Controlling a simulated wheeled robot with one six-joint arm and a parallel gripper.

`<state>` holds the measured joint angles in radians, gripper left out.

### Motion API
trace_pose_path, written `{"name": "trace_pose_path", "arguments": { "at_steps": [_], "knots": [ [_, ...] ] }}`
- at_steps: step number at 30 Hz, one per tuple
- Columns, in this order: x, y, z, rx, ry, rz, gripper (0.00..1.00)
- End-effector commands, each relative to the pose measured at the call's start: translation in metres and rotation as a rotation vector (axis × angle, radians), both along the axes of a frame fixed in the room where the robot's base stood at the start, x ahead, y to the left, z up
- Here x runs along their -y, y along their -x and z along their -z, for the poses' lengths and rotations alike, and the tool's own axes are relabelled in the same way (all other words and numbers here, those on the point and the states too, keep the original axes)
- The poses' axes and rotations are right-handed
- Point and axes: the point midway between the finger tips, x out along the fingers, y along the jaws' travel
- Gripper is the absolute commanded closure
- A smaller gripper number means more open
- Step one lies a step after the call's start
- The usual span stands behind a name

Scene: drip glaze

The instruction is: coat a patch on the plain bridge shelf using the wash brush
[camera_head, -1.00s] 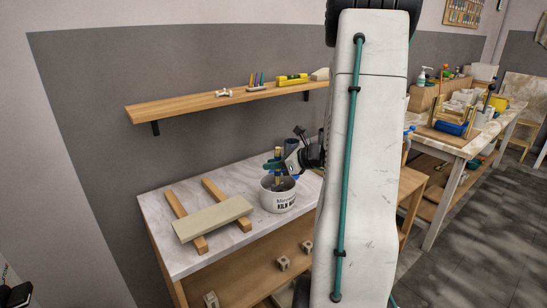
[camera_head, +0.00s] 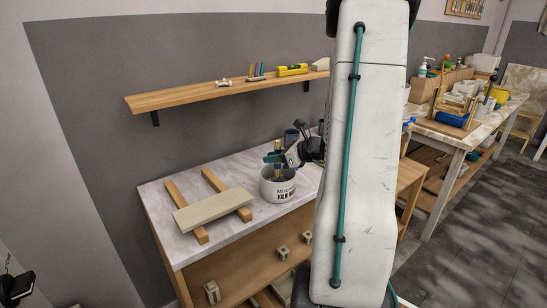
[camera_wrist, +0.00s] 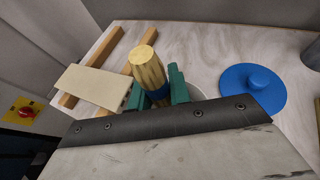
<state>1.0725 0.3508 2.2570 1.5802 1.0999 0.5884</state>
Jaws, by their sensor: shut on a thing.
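The plain bridge shelf, a pale flat slab (camera_head: 212,210), lies across two wooden battens (camera_head: 187,211) on the marble-topped bench. It also shows in the wrist view (camera_wrist: 92,87). My gripper (camera_head: 277,159) is above the white kiln wash bucket (camera_head: 279,190), to the right of the slab. It is shut on the wash brush, whose wooden handle (camera_wrist: 148,68) stands up between the green fingers in the wrist view. The brush's lower end is hidden in the bucket, so I cannot tell whether it touches the wash. The slab's top looks bare.
A blue round lid (camera_wrist: 252,88) lies on the bench right of the bucket in the wrist view. A wooden wall shelf (camera_head: 200,95) with small items hangs above the bench. Another cluttered table (camera_head: 440,132) stands at the right. Bench top is clear at the back left.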

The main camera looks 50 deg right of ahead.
Motion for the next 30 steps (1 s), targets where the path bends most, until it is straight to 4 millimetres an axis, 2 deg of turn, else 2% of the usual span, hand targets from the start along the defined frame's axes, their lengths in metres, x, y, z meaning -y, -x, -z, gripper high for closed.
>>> {"name": "trace_pose_path", "arguments": {
  "at_steps": [30],
  "knots": [
    [0.0001, 0.0000, 0.0103, 0.000, 0.000, 0.000, 1.00]
  ]
}}
